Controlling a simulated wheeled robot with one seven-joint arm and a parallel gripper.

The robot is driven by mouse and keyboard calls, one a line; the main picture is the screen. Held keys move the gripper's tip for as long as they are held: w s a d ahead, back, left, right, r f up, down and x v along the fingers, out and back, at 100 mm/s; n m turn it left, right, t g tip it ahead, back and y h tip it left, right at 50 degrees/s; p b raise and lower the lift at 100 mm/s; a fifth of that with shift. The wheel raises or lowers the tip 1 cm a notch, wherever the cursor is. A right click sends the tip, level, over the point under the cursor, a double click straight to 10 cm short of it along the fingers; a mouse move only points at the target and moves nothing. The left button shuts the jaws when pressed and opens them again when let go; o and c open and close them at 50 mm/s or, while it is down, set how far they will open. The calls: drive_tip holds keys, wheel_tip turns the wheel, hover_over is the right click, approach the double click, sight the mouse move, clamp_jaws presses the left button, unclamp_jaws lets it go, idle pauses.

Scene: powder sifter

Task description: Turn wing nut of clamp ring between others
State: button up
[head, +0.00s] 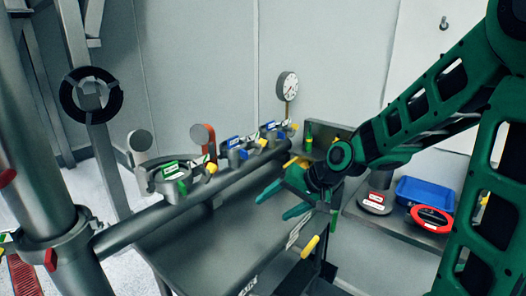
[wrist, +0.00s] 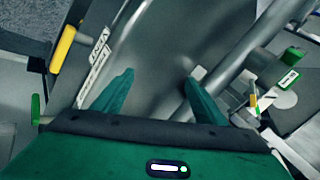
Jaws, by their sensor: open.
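A row of metal fittings with clamp rings sits along a grey horizontal pipe (head: 165,215) in the head view. The nearest clamp ring (head: 150,181) has a green tag (head: 174,170) and a small yellow wing-like part (head: 211,169). Which is the task's wing nut is unclear. My gripper (head: 276,205) is open and empty, right of the row, above a grey surface. In the wrist view its fingers (wrist: 158,82) are apart; a yellow part (wrist: 253,101) shows at right.
A pressure gauge (head: 288,86) stands behind the row's far end. A blue bin (head: 425,194) and a red-rimmed round item (head: 431,218) lie on a right-hand shelf. A thick vertical pipe (head: 30,150) stands at left. The grey sloped surface (head: 215,245) before my gripper is clear.

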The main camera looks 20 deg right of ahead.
drive_tip(key=w+m+t+y, duration=0.1)
drive_tip(key=w+m, duration=0.1)
drive_tip(key=w+r+m+y, duration=0.1)
drive_tip(key=w+m, duration=0.1)
drive_tip(key=w, duration=0.1)
drive_tip(key=w+m+t+y, duration=0.1)
drive_tip(key=w, duration=0.1)
drive_tip(key=shift+w+r+m+t+y, duration=0.15)
drive_tip(key=shift+r+m+t+y, duration=0.15)
drive_tip(key=shift+r+m, duration=0.1)
drive_tip(key=w+d+r+m+t+y, duration=0.1)
drive_tip(key=w+d+r+m+t, duration=0.2)
drive_tip(key=w+m, duration=0.1)
drive_tip(key=m+t, duration=0.3)
drive_tip(key=m, duration=0.2)
approach(258, 146)
drive_tip(key=x, duration=0.8)
drive_tip(key=shift+w+d+f, duration=0.25)
drive_tip(key=shift+w+f, duration=0.05)
drive_tip(key=shift+c, duration=0.3)
drive_tip(key=c, duration=1)
drive_tip(key=shift+d, duration=0.15)
